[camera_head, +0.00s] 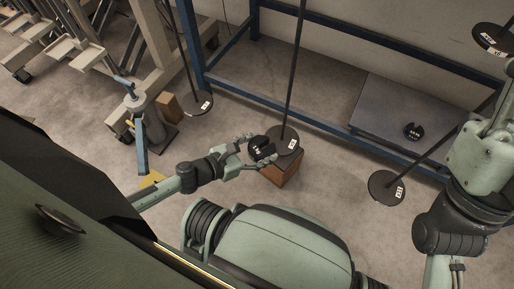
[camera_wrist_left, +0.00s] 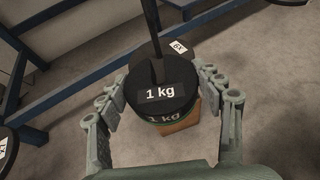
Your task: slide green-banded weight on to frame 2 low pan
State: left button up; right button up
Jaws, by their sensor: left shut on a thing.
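The green-banded weight (camera_wrist_left: 160,92) is a black slotted disc marked 1 kg, with a green band low on its side. In the head view the weight (camera_head: 261,149) is at the left edge of a hanging black pan (camera_head: 287,141). My left gripper (camera_wrist_left: 160,80) is shut on it, with fingers on both sides. The pan (camera_wrist_left: 182,52) shows behind the weight in the wrist view, its rod in line with the slot. I cannot tell whether the rod is inside the slot or whether the weight touches the pan. My right gripper is out of view.
A wooden block (camera_head: 281,174) stands below the pan. Other pans hang at left (camera_head: 197,103), right (camera_head: 387,188) and upper right (camera_head: 492,40). Another dark weight (camera_head: 413,131) lies on a grey platform (camera_head: 385,112). Blue frame bars (camera_head: 300,113) run behind.

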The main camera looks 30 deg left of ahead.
aim_at(281, 140)
pick_arm(q)
jog(key=shift+w+d+r, duration=0.1)
jog(key=shift+w+d, duration=0.25)
jog(key=shift+w, duration=0.3)
jog(key=shift+w+d+r, duration=0.1)
jog(key=shift+w+d, duration=0.2)
jog(key=shift+w, duration=0.3)
jog(key=shift+w+p, duration=0.2)
jog(key=shift+p, duration=0.15)
jog(key=shift+d, duration=0.1)
jog(key=shift+w+d, duration=0.35)
jog(key=shift+w, duration=0.35)
jog(key=shift+w+d+p, duration=0.15)
jog(key=shift+w+p, duration=0.15)
jog(key=shift+w+d+p, duration=0.2)
jog(key=shift+w+d, duration=0.1)
jog(key=shift+w, duration=0.3)
jog(key=shift+w+d+p, duration=0.15)
jog(key=shift+w+d, duration=0.15)
jog(key=shift+w, duration=0.3)
jog(key=shift+f+b, duration=0.35)
jog(key=shift+f, duration=0.15)
dwell(0.9)
